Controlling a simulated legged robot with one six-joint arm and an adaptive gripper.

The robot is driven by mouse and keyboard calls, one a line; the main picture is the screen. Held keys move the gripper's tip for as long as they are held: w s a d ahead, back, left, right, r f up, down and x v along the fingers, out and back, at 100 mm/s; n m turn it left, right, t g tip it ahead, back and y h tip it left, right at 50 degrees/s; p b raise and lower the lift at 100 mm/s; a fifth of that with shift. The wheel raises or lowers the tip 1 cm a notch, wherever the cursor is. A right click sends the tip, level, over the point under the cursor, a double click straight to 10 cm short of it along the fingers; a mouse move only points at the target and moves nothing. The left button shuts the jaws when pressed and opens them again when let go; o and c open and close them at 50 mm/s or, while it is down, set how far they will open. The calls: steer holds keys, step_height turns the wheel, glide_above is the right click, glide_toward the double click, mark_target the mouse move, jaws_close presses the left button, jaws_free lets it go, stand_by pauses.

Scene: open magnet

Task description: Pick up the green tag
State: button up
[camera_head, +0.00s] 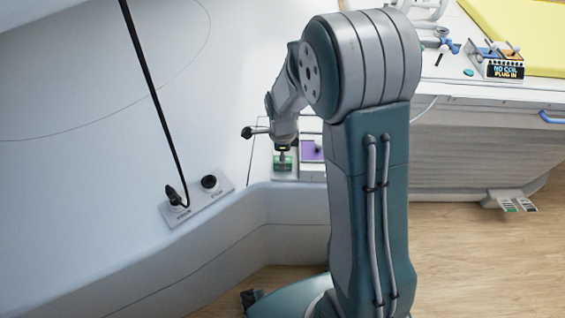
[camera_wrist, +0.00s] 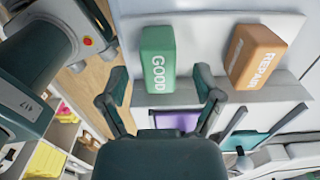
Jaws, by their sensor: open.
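A green block lettered GOOD (camera_wrist: 158,48), apparently the green tag, sits on a pale grey surface in the wrist view. My gripper (camera_wrist: 160,80) is open and empty. Its two dark teal fingers are spread to the left and right of the block's near end, and I cannot tell whether they touch it. In the head view my gripper (camera_head: 283,150) points down, just above a small green patch (camera_head: 283,163) that looks like the same tag. My wrist partly hides that spot.
An orange block lettered REPAIR (camera_wrist: 256,55) stands to the right of the green one. A purple item (camera_head: 312,150) lies beside the green patch. A socket plate (camera_head: 197,203) with a black cable is at left. Shelves (camera_wrist: 50,150) show lower left in the wrist view.

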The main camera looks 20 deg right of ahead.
steer(key=shift+f, duration=0.75)
jaws_close()
steer(key=shift+r, duration=0.45)
step_height(320, 180, up, 2)
steer(key=shift+r, duration=0.2)
steer(key=s+d+r, duration=0.7)
steer(key=d+r, duration=0.2)
steer(key=d, duration=0.3)
steer(key=shift+d+r, duration=0.2)
steer(key=shift+r, duration=0.2)
